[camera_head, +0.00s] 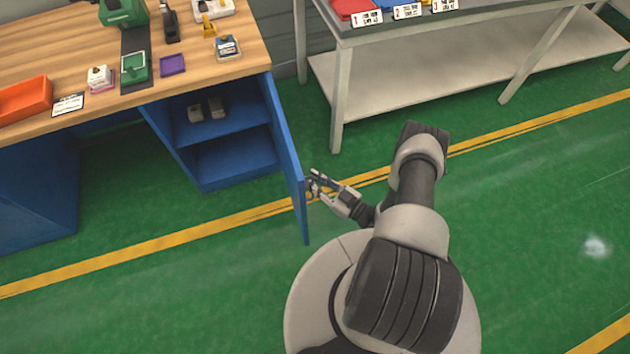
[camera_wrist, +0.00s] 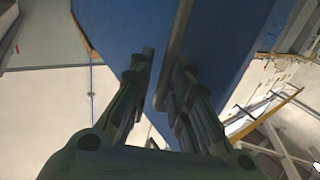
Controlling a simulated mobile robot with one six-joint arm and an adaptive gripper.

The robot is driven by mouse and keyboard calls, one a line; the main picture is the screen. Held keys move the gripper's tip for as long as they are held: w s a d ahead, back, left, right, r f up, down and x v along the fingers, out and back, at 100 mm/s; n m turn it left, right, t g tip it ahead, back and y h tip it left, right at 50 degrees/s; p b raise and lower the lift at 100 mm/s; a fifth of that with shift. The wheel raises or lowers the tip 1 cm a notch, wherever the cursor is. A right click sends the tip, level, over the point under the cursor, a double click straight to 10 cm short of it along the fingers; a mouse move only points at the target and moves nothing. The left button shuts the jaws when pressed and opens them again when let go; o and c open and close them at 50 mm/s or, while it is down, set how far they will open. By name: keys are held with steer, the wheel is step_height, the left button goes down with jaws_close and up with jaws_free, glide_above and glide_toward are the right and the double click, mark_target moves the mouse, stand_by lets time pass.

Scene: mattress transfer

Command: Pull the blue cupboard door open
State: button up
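The blue cupboard door (camera_head: 290,160) stands wide open, swung out from the cupboard under the workbench, and the shelves inside show. My gripper (camera_head: 314,184) is at the outer face of the door, near its free edge. In the wrist view, the door (camera_wrist: 135,25) fills the upper middle. A narrow bar, apparently the handle (camera_wrist: 178,45), runs between the two fingers of my gripper (camera_wrist: 163,68). The fingers are apart, and the bar lies closer to the right finger. I cannot tell whether either finger touches it.
The wooden workbench (camera_head: 60,55) carries an orange bin (camera_head: 25,99) and several small items. The cupboard (camera_head: 235,165) holds small objects on its upper shelf (camera_head: 235,122). A grey table (camera_head: 440,85) stands at the upper right. Green floor (camera_head: 150,300) is clear at lower left.

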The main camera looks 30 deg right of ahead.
steer(key=shift+d, duration=0.1)
steer(key=v, duration=1.2)
stand_by(0.4)
